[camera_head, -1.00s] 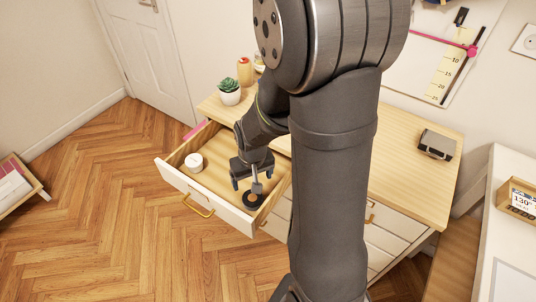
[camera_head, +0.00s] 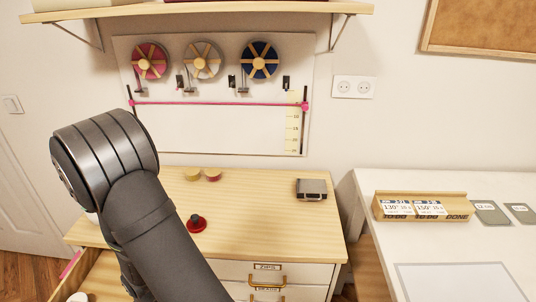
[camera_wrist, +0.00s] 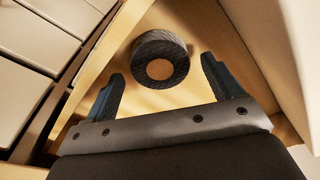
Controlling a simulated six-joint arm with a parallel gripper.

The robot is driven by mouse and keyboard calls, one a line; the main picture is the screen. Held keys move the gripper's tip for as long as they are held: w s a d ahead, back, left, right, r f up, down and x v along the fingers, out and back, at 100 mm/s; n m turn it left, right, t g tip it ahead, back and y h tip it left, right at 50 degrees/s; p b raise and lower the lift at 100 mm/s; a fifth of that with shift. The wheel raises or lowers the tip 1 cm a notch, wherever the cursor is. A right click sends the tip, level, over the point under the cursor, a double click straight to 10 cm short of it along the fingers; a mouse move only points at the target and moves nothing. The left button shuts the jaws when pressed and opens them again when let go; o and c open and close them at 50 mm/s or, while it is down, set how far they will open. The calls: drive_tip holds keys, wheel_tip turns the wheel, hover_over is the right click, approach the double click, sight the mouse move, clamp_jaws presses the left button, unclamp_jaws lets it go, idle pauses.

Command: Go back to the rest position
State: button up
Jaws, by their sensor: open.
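In the wrist view, my gripper (camera_wrist: 162,72) is open, its two dark fingers apart and nothing held between them. A black ribbed roll with a wooden-coloured centre (camera_wrist: 159,69) lies just beyond the fingertips on the wooden drawer floor (camera_wrist: 205,30); I cannot tell whether a finger touches it. In the head view, my arm crosses the lower left, and the gripper is hidden or out of frame. The open drawer (camera_head: 98,282) shows partly at the lower left.
On the dresser top (camera_head: 270,205) are a red item with a black knob (camera_head: 196,223), two small round pieces (camera_head: 203,175) and a grey box (camera_head: 311,189). A white table (camera_head: 380,250) with a card holder (camera_head: 422,206) stands right. A shelf (camera_head: 200,8) hangs above.

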drive_tip(key=shift+f, duration=0.65)
drive_tip(key=shift+r, duration=0.1)
wheel_tip(320, 180, up, 12)
drive_tip(key=d, duration=0.1)
drive_tip(key=f, duration=0.8)
drive_tip(key=a+f, duration=0.1)
drive_tip(key=f, duration=0.3)
drive_tip(key=shift+f, duration=0.15)
wheel_tip(320, 180, up, 31)
drive_tip(key=w, duration=0.2)
drive_tip(key=shift+a, duration=0.3)
idle(0.5)
